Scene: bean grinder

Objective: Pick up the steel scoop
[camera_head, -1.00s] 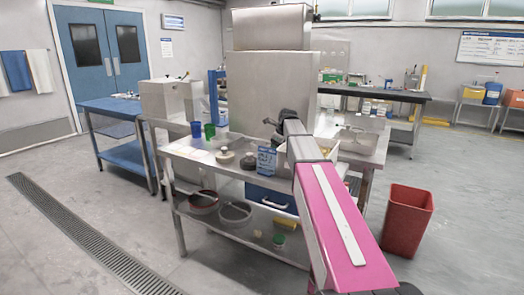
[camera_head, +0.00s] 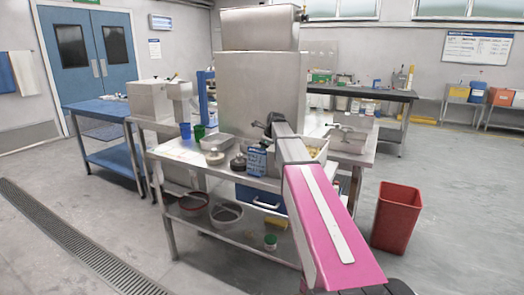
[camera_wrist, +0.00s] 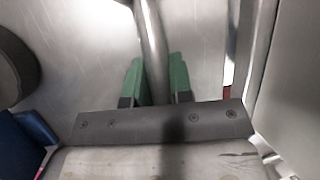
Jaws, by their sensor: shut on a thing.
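In the wrist view, my gripper (camera_wrist: 158,78) has its two green fingers shut on a round steel handle (camera_wrist: 150,30), which I take to be the steel scoop's. The handle runs up out of the picture between the fingers, over a brushed steel surface. The scoop's bowl is not visible there. In the head view, my grey and pink arm reaches over the steel table (camera_head: 175,165). My fingers and the scoop cannot be made out there.
A blue box (camera_head: 257,160), a dark-knobbed round item (camera_head: 238,162) and a pale bin (camera_head: 318,147) are near my arm. A red bin (camera_head: 397,217) stands on the floor at right.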

